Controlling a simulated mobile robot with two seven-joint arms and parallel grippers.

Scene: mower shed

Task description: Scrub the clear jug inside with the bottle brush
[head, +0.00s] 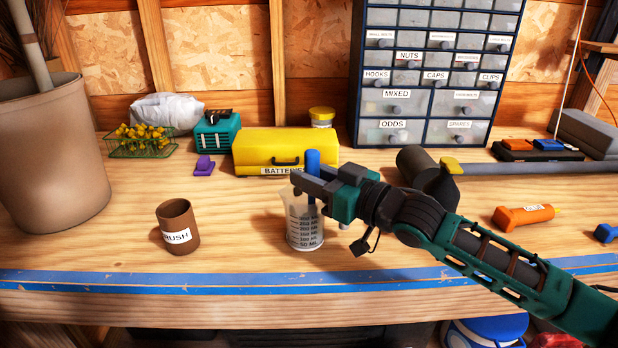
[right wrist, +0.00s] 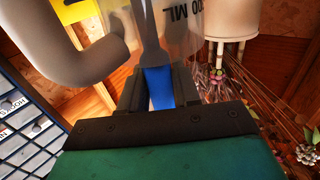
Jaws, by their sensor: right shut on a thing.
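The clear jug (head: 304,232) stands upright on the bench, with dark measuring marks on its side; part of its wall shows in the right wrist view (right wrist: 190,22). My right gripper (head: 308,184) is over the jug's mouth and is shut on the blue handle of the bottle brush (head: 313,161). In the right wrist view the blue handle (right wrist: 158,88) is between the fingers, and a grey shaft runs on from it alongside the clear wall. The handle is near upright. The brush's lower end is not clear, so how deep it sits I cannot tell. My left gripper is not in view.
A brown cup (head: 178,228) labelled "RUSH" stands left of the jug. A yellow battery box (head: 255,150) is behind it, with a drawer cabinet (head: 430,75) at the back. An orange tool (head: 523,215) lies right. Blue tape (head: 120,282) runs along the front edge.

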